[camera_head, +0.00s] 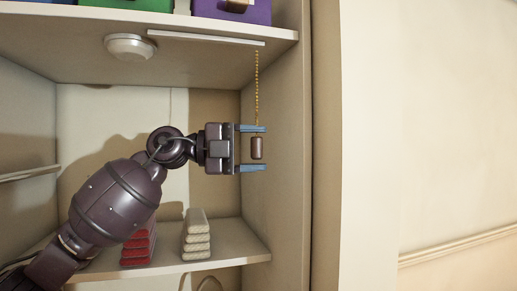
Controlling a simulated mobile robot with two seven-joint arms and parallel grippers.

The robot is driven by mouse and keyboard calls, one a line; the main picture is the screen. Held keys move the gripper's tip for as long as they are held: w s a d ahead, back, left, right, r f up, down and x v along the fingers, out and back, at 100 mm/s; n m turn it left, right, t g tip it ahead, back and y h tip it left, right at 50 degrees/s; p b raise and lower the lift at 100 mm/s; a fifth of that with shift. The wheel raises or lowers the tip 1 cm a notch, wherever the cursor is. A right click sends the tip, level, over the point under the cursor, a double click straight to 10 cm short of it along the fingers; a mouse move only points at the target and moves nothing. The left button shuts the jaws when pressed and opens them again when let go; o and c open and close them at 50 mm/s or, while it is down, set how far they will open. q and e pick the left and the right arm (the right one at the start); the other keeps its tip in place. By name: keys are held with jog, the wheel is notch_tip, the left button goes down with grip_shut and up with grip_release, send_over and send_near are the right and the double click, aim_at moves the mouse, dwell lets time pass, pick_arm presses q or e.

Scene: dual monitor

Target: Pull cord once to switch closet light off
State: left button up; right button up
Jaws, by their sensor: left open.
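A thin gold cord (257,88) hangs straight down from the right end of a white bar under the upper shelf. A small brown pull handle (257,148) hangs at its lower end. My left gripper (257,148) points to the right, with its two blue fingers above and below the handle. The fingers are open, and the handle shows between them with gaps to both. I cannot tell whether the handle is at the same depth as the fingers. A round white light (129,46) is fixed under the upper shelf. My right gripper is out of view.
Purple (245,11) and green boxes stand on the upper shelf (190,50). Folded red (140,246) and cream cloths (196,236) lie in stacks on the lower shelf, below my arm. The closet's side wall (290,190) is just right of the cord.

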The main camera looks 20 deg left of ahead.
pick_arm(q)
jog(key=v, duration=0.8)
jog(key=shift+b, duration=0.3)
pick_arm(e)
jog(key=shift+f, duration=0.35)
pick_arm(q)
jog(key=shift+d, duration=0.1)
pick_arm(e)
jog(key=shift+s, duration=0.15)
